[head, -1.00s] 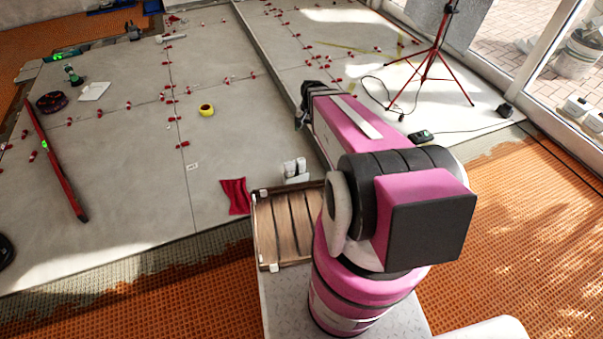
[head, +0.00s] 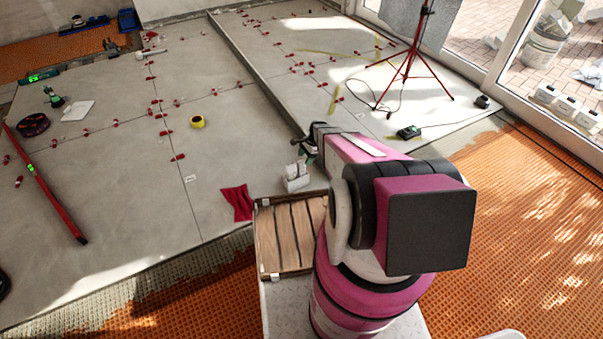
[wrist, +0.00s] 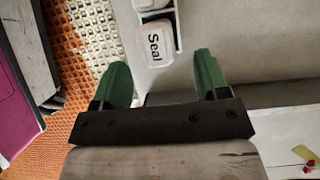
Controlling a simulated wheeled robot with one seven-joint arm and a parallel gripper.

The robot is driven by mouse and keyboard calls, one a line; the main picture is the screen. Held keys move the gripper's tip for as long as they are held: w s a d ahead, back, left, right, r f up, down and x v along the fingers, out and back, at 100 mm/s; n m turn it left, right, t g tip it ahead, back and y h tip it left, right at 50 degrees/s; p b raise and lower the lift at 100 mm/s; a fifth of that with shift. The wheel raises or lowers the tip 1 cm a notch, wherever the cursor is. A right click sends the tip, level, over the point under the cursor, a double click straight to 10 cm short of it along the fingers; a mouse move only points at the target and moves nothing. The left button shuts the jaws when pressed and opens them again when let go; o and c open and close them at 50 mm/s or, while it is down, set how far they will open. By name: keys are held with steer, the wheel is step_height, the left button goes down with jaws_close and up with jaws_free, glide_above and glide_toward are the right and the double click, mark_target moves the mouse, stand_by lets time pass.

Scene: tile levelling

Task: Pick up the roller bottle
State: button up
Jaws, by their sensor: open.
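A white container labelled "Seal" (wrist: 155,48), with a second white part against it, lies ahead of my fingertips in the wrist view. It appears to be the small white pair (head: 297,178) on the grey floor beside the wooden tray in the head view. I cannot tell for sure which part is the roller bottle. My gripper (wrist: 160,66) has two green fingers spread apart with nothing between them. The container is beyond the tips, roughly in line with the gap. In the head view my gripper (head: 306,147) is just above and behind the white pair, partly hidden by my arm.
A wooden slatted tray (head: 283,238) and a red cloth (head: 237,203) lie near the white pair. A yellow tape roll (head: 197,121), red levelling clips and a long red level (head: 45,180) are on the tiles. A red tripod (head: 408,65) stands at the back right.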

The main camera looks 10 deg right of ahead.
mark_target(302, 166)
steer(key=shift+x, duration=2.95)
steer(key=shift+d, duration=0.1)
steer(key=c, duration=1)
